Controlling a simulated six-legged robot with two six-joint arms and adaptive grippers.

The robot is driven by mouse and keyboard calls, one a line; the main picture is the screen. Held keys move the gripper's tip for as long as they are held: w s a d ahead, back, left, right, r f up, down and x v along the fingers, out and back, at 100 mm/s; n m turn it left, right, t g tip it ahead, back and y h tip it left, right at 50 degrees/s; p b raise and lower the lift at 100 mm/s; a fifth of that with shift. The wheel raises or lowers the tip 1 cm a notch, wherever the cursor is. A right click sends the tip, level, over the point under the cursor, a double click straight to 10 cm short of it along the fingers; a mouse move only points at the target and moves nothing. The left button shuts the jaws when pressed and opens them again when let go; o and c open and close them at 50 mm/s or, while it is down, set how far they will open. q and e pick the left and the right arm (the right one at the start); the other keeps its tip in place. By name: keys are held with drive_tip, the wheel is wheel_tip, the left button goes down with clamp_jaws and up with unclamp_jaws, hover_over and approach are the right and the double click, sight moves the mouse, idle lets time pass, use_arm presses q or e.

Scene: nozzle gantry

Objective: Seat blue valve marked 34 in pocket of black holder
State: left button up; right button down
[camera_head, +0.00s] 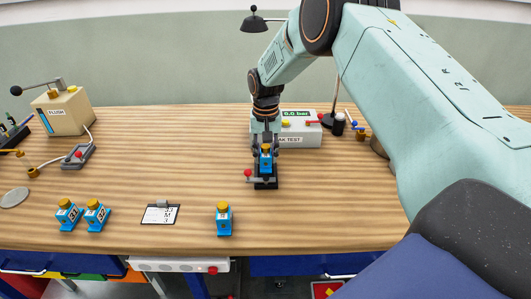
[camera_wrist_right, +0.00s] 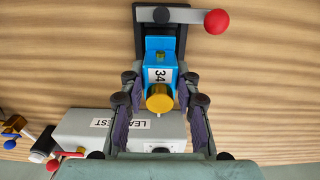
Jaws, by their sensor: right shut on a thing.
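The blue valve marked 34 (camera_wrist_right: 160,68) has a yellow cap and sits between the fingers of my right gripper (camera_wrist_right: 158,105). In the head view the valve (camera_head: 266,158) is at the black holder (camera_head: 264,185), with my right gripper (camera_head: 266,143) around it from above. The black holder also shows in the right wrist view (camera_wrist_right: 182,14), with its red-knobbed lever to the right. The valve's lower end is at the holder's pocket; I cannot tell whether it is fully down. My left gripper is not in view.
A leak test box (camera_head: 302,130) stands just behind the holder. Other blue valves stand at left (camera_head: 68,214), (camera_head: 96,213) and in front (camera_head: 223,218). A label card (camera_head: 160,214) lies between them. A flush box (camera_head: 63,110) is at far left.

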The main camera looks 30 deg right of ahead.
drive_tip(key=shift+f+b, duration=0.4)
drive_tip(key=shift+f, duration=0.5)
idle(0.5)
drive_tip(key=c, duration=0.9)
unclamp_jaws()
drive_tip(key=shift+r+p, duration=3.15)
drive_tip(key=shift+r, duration=0.45)
drive_tip(key=shift+f, duration=0.1)
drive_tip(key=shift+s, duration=0.1)
